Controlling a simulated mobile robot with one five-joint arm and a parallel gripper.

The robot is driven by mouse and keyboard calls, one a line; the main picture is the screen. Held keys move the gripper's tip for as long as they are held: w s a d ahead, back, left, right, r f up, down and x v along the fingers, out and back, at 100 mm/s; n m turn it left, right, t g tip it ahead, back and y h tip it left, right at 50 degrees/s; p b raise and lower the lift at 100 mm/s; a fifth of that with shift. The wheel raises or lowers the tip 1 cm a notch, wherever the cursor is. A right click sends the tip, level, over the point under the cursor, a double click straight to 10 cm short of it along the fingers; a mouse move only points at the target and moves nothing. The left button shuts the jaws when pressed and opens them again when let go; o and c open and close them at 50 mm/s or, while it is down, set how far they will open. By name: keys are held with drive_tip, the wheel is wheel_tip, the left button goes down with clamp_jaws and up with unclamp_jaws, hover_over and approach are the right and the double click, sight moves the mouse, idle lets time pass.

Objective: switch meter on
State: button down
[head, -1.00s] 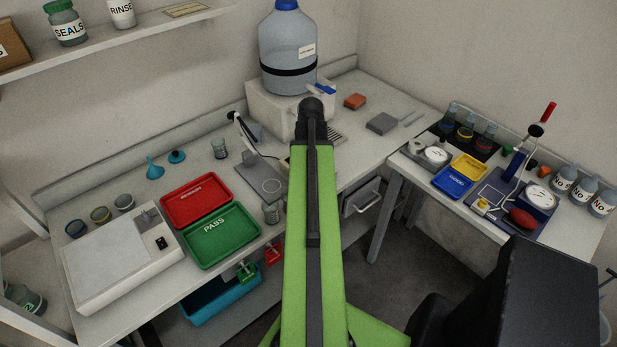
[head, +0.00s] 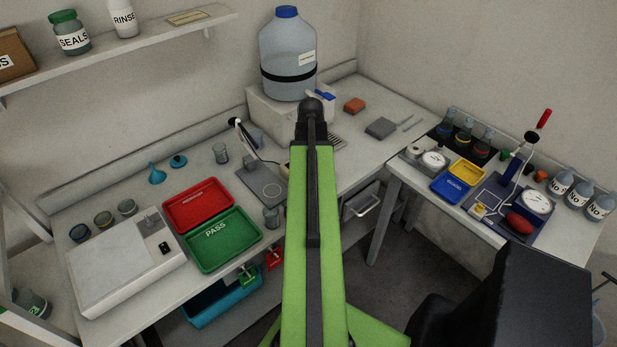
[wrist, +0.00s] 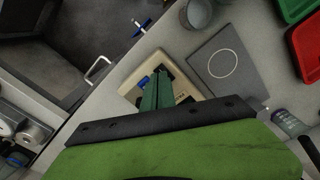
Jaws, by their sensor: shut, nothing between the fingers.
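A beige box-shaped device, which looks like the meter (wrist: 146,66), lies below my gripper in the wrist view. It has a dark panel and a blue part on its left side. My gripper (wrist: 159,74) is shut and empty, with its green fingers pointing at the meter and covering its middle. I cannot tell whether the fingers touch it. The switch cannot be made out clearly. In the head view my arm hides nearly all of the meter and my gripper.
A grey plate with a circle (head: 252,178) and a glass beaker (head: 272,217) stand close by. Red (head: 190,212) and green (head: 225,245) trays lie to the left, near a white box with a black switch (head: 110,275). A large bottle (head: 287,50) stands behind.

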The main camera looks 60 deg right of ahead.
wheel_tip(320, 180, up, 4)
drive_tip(key=p, duration=0.3)
drive_tip(key=shift+f, duration=0.1)
